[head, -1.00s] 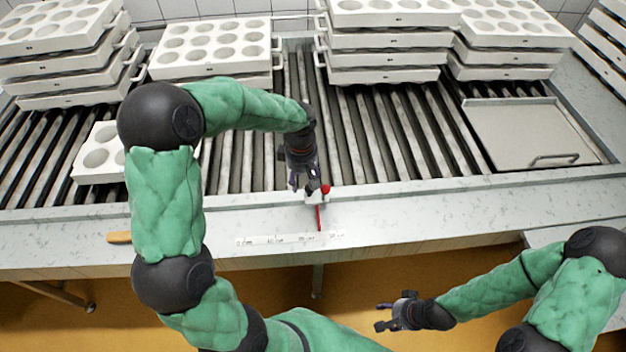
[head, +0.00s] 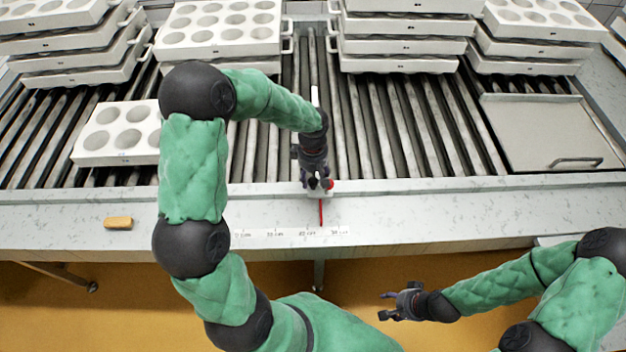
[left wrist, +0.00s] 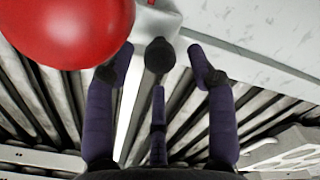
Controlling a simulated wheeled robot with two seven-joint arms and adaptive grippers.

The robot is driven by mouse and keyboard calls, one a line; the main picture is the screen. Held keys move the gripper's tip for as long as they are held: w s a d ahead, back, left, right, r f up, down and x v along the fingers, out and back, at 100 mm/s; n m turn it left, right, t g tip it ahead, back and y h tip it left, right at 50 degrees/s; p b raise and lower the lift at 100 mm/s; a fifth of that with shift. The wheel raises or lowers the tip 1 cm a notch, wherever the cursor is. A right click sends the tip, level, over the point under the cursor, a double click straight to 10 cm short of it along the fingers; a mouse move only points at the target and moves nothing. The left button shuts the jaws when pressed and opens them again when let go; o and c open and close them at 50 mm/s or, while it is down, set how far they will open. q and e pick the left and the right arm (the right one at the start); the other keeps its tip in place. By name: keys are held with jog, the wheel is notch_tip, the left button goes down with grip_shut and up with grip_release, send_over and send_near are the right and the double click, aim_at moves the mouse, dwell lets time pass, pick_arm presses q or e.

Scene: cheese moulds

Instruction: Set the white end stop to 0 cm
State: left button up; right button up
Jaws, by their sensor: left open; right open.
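The white end stop (left wrist: 150,18) sits at the front rail of the roller table, with a long white bar (head: 315,97) reaching back over the rollers. Its red knob (head: 331,185) shows large in the left wrist view (left wrist: 65,30). Its red pointer (head: 321,212) stands between the 20 and 30 cm marks of the white scale (head: 291,231). My left gripper (head: 316,183) is open at the stop, largely covering it in the head view; I cannot tell if it touches. My right gripper (head: 388,306) is open and empty, low in front of the table.
Stacks of white moulds (head: 222,35) stand along the back. A single white mould (head: 118,133) lies at left on the rollers. A metal plate (head: 545,135) lies at right. A tan block (head: 118,223) rests on the front ledge, left of the scale; the ledge between them looks clear.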

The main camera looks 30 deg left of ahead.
pick_arm(q)
jog(key=shift+f, duration=0.9)
grip_shut()
jog(key=s+a, duration=0.4)
jog(key=a, duration=0.3)
jog(key=s+a, duration=0.4)
jog(key=a, duration=0.3)
jog(key=s+a, duration=0.5)
jog(key=a, duration=0.2)
jog(key=shift+p, duration=0.35)
jog(key=shift+a+r, duration=0.1)
jog(key=shift+c, duration=1.2)
grip_release()
jog(key=shift+o, duration=1.2)
jog(key=shift+a, duration=0.1)
